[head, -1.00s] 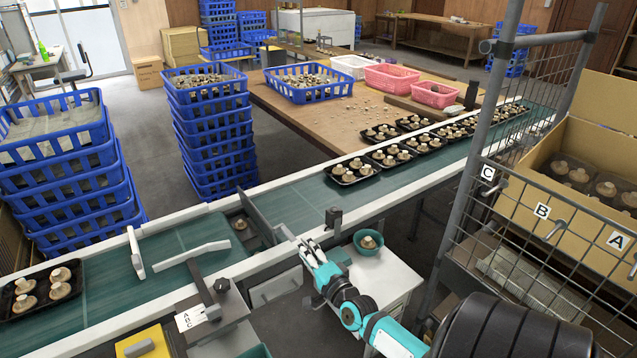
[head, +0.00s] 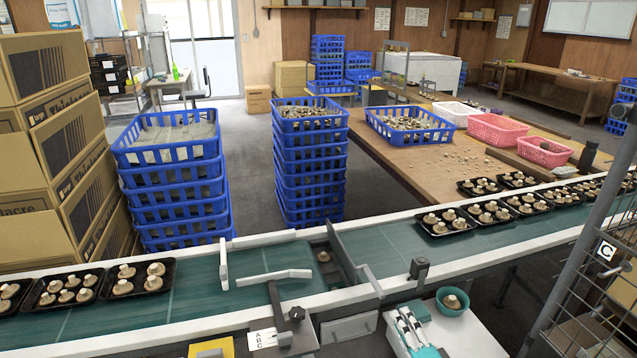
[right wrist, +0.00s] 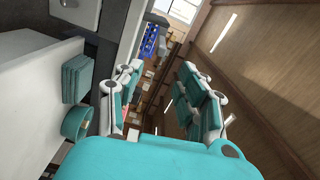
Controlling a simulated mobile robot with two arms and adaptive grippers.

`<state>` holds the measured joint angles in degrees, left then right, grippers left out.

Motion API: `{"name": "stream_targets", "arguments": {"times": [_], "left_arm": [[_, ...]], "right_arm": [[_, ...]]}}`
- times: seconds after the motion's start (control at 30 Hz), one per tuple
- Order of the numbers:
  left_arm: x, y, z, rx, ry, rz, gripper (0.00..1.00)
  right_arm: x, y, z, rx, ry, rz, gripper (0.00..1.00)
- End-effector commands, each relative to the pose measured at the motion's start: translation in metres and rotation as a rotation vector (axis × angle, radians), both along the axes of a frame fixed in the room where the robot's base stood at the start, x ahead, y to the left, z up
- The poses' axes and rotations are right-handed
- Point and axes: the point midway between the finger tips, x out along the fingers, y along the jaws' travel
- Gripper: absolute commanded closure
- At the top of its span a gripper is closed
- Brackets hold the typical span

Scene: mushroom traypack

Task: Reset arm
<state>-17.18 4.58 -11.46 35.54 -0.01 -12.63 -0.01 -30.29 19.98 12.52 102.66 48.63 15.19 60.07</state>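My right gripper (head: 410,328) shows at the bottom edge of the head view, beside a small green bowl (head: 455,309). In the right wrist view its two fingers (right wrist: 163,98) stand well apart with nothing between them, so it is open and empty. The bowl holds a mushroom (head: 452,301) and stands on a white surface (head: 478,338); a green bowl also shows in the right wrist view (right wrist: 76,123). Most of my right arm is outside the head view. My left gripper is not in view.
A green conveyor (head: 205,288) crosses the view, with black trays of mushrooms at both ends and a gate (head: 340,255) mid-belt. Blue crate stacks (head: 310,165) and cardboard boxes (head: 50,150) stand behind it. A wire mesh frame (head: 590,270) stands at the right.

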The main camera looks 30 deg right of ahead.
Motion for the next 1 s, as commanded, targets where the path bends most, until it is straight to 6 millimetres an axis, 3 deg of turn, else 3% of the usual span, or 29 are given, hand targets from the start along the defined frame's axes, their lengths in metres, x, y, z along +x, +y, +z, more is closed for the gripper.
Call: {"name": "stream_targets", "arguments": {"times": [0.17,0.27,0.37,0.47,0.6,0.67,0.8,0.9,1.0], "left_arm": [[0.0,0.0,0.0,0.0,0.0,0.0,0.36],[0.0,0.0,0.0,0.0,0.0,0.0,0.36],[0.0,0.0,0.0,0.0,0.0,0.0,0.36],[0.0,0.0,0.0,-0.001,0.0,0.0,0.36],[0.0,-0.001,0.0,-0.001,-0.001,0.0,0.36],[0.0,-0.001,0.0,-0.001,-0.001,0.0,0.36],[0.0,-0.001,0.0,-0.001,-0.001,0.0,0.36],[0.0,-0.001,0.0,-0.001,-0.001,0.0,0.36],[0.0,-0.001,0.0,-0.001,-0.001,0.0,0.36]], "right_arm": [[0.0,0.0,-0.004,-0.005,0.009,0.0,0.62],[-0.003,0.004,-0.029,-0.045,0.073,0.007,0.62],[-0.011,0.013,-0.081,-0.135,0.208,0.032,0.62],[-0.029,0.031,-0.15,-0.267,0.393,0.094,0.62],[-0.069,0.065,-0.245,-0.463,0.653,0.244,0.62],[-0.091,0.082,-0.282,-0.546,0.756,0.326,0.62],[-0.154,0.123,-0.359,-0.745,0.975,0.57,0.62],[-0.207,0.152,-0.403,-0.887,1.102,0.782,0.62],[-0.259,0.176,-0.434,-1.018,1.193,1.001,0.62]]}}
